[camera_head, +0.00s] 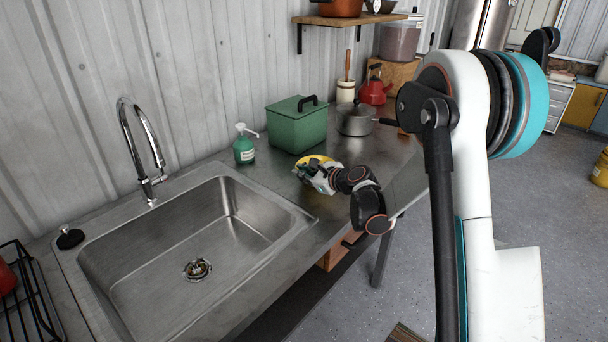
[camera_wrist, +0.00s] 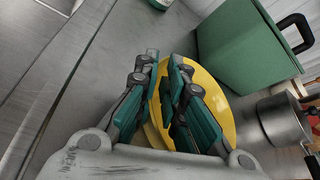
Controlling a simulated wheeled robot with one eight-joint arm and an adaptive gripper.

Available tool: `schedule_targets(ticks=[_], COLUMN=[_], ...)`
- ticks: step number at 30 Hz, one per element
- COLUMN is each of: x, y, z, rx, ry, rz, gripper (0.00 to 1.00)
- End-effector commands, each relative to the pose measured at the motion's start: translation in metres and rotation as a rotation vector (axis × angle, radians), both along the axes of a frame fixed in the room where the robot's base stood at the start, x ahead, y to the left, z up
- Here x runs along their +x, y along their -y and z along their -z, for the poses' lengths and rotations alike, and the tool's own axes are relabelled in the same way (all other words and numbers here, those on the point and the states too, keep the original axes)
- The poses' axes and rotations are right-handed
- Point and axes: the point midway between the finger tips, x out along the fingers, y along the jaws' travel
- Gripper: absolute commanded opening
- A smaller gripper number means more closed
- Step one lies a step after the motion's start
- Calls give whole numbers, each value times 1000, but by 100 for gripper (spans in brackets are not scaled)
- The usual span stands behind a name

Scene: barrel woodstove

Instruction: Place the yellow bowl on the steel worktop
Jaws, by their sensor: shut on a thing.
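The yellow bowl (camera_head: 311,161) is at the steel worktop (camera_head: 392,164), just in front of the green box and right of the sink. In the wrist view the bowl (camera_wrist: 216,96) fills the middle, with its near part hidden behind the fingers. My gripper (camera_head: 308,176) is at the bowl's near side. In the wrist view my gripper (camera_wrist: 166,66) is shut on the bowl's rim, the fingers on either side of it. The bowl looks on or very close to the worktop; I cannot tell whether it touches.
A green lidded box (camera_head: 297,124) stands right behind the bowl. A grey pot (camera_head: 355,119) is to its right and a green soap bottle (camera_head: 244,146) to its left. The sink (camera_head: 190,235) opens at the left. Bare worktop lies to the right.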

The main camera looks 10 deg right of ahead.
Motion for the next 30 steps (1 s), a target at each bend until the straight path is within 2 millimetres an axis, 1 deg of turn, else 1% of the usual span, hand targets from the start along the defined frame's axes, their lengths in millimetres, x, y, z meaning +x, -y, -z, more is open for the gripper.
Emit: schedule_targets(ticks=[1,3,12,16,20,30], x=[0,0,0,-1,-17,-75], y=[0,0,0,1,9,38], z=[1,1,0,-4,-11,-35], rx=[0,0,0,0,1,0], ry=[0,0,0,0,0,0], rz=[0,0,0,0,1,2], gripper=[17,31,31,31,31,31])
